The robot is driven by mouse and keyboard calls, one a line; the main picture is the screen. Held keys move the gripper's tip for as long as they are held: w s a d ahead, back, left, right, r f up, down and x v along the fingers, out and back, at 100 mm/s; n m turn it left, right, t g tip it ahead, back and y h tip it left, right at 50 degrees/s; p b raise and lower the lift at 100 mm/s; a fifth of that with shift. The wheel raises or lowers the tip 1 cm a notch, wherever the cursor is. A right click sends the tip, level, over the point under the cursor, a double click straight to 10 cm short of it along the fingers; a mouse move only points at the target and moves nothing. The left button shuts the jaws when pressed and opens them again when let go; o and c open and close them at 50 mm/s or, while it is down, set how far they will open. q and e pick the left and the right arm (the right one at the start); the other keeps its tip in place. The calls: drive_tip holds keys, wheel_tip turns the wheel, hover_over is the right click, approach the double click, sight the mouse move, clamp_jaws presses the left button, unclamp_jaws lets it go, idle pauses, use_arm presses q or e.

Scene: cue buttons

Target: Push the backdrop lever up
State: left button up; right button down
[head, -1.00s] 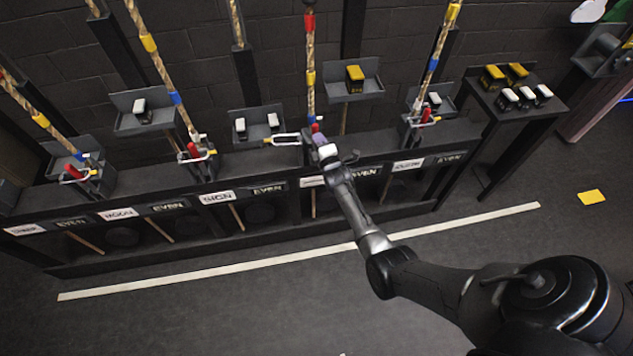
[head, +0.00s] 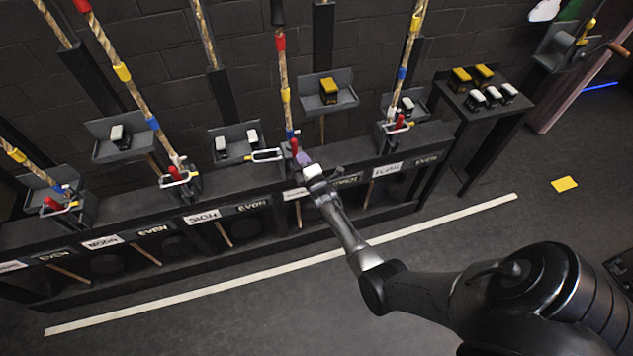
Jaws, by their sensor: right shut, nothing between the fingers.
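Red-handled levers sit at the rope stations along a long black rail. My left gripper is not in view.
Other red levers (head: 176,174) stand with rings around them to the left, and another (head: 399,121) to the right. A black side table (head: 505,108) holds several buttons.

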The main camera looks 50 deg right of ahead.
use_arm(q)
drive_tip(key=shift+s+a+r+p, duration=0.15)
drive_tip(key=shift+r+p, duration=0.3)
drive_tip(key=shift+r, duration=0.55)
use_arm(e)
drive_tip(key=r+v, duration=0.1)
drive_tip(key=v, duration=0.9)
drive_tip(key=shift+s+a, duration=0.25)
drive_tip(key=shift+s, duration=0.15)
drive_tip(key=shift+f, duration=0.15)
